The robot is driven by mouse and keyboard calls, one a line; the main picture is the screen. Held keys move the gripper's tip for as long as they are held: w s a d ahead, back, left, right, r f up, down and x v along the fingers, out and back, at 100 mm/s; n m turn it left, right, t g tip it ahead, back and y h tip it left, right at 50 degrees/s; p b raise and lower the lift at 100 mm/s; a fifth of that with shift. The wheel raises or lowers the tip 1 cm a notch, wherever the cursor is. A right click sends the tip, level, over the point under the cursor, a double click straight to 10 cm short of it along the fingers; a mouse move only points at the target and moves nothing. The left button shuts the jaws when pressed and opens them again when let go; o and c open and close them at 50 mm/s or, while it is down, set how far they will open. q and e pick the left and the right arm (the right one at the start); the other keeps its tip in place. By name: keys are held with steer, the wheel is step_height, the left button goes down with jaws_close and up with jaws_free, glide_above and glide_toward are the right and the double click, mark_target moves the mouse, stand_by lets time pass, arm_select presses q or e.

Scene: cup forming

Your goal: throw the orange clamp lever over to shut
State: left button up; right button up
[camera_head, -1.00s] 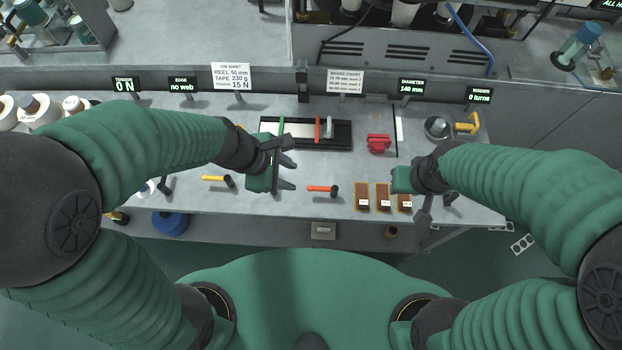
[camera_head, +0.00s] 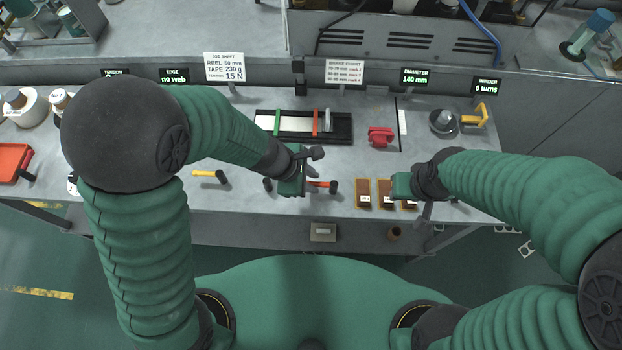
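An orange lever (camera_head: 323,184) with a black end lies low over the front part of the bench, in the middle of the head view. I take it as the clamp lever. My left gripper (camera_head: 291,183) is at the lever's left end and covers that end. Its fingers point down and are mostly hidden by its own green body, so I cannot tell whether they are open or touch the lever. My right gripper (camera_head: 403,186) hangs by the brown blocks, away from the lever; its fingers are not clear.
A black tray (camera_head: 343,138) with green and orange bars lies behind the lever. A red part (camera_head: 380,137) and a yellow handle (camera_head: 480,115) are to its right. Brown blocks (camera_head: 363,194) stand right of the lever. A yellow lever (camera_head: 208,174) lies to the left.

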arm_select(q)
steer(key=shift+s+d+r, duration=0.1)
steer(key=shift+d, duration=0.15)
jaws_close()
steer(key=shift+a, duration=0.15)
stand_by(0.7)
